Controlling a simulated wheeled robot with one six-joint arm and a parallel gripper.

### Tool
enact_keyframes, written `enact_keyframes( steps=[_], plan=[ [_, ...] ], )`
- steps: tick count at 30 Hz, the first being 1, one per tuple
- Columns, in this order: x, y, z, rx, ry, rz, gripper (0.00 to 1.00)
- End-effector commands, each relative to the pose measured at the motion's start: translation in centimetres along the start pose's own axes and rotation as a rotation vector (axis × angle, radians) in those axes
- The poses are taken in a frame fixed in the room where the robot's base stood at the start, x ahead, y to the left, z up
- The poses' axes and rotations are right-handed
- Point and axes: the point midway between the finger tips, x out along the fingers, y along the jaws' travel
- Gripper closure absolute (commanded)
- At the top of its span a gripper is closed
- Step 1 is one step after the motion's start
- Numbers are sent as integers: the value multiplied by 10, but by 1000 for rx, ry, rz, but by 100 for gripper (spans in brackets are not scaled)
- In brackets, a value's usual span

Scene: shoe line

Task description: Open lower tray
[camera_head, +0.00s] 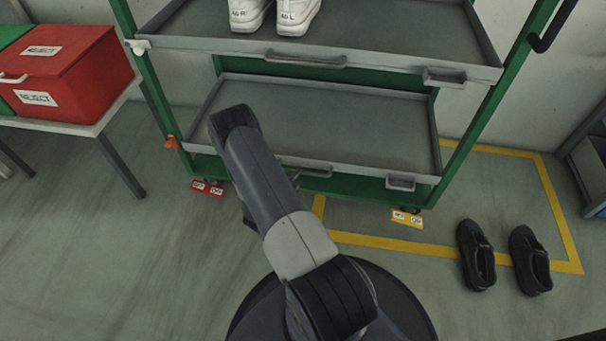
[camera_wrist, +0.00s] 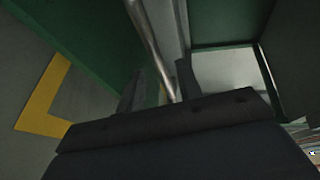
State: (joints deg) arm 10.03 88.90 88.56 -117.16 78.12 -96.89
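The lower tray (camera_head: 350,125) is grey and empty, in the green cart. Its front rim appears level with the cart's front posts. Its bar handle (camera_head: 308,172) shows just right of my arm, at the middle of the front rim. In the wrist view a metal bar handle (camera_wrist: 152,45) runs down between the two dark fingers of my gripper (camera_wrist: 158,85). The fingers stand apart on either side of the bar, with gaps visible, so my gripper is open. In the head view my gripper is hidden behind my arm.
The upper tray (camera_head: 400,67) holds white shoes (camera_head: 272,14). Red reject bin (camera_head: 85,70) stands on a table (camera_head: 95,128) at left. Black shoes (camera_head: 477,256) lie on the floor at right, near yellow floor lines (camera_head: 385,243). An orange clip (camera_head: 171,142) sits on the left post.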

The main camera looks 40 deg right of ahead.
Motion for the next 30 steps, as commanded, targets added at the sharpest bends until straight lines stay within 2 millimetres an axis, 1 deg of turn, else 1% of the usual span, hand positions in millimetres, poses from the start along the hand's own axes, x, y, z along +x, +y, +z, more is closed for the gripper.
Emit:
enact_keyframes(
  steps=[1, 3, 7, 12, 19, 30],
  plan=[
    [10, 2, -1, 3, 4, -1, 66],
    [20, 2, -1, 1, 3, 0, 66],
    [34, 1, 0, 1, 2, 0, 66],
    [40, 0, 0, -1, 0, 0, 66],
    [40, 0, 0, 0, 0, 0, 66],
    [40, 0, 0, 0, 0, 0, 96]
  ],
)
